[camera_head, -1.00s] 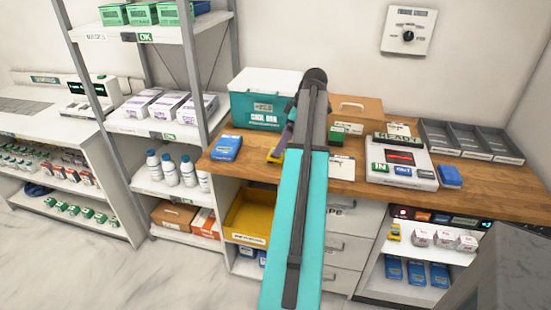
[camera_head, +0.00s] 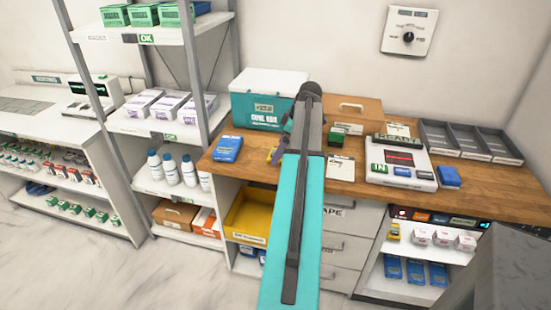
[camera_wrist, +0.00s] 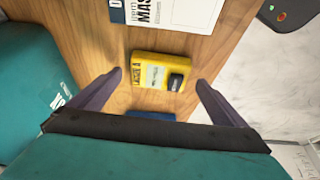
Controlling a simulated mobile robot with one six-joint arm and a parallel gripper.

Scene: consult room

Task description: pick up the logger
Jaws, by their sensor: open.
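The logger (camera_wrist: 158,73) is a small yellow box with a pale label and a dark screen or button end, lying on the wooden bench top in the wrist view. My gripper (camera_wrist: 160,78) is open, with one dark finger to either side of the logger and clear space between. The fingers look to be above it, not touching.
A teal cool box (camera_head: 268,100) stands close behind. A blue pack (camera_head: 228,149) lies to the left, a clipboard (camera_head: 341,168) to the right. The reader (camera_head: 401,164) and grey trays (camera_head: 470,141) are further right.

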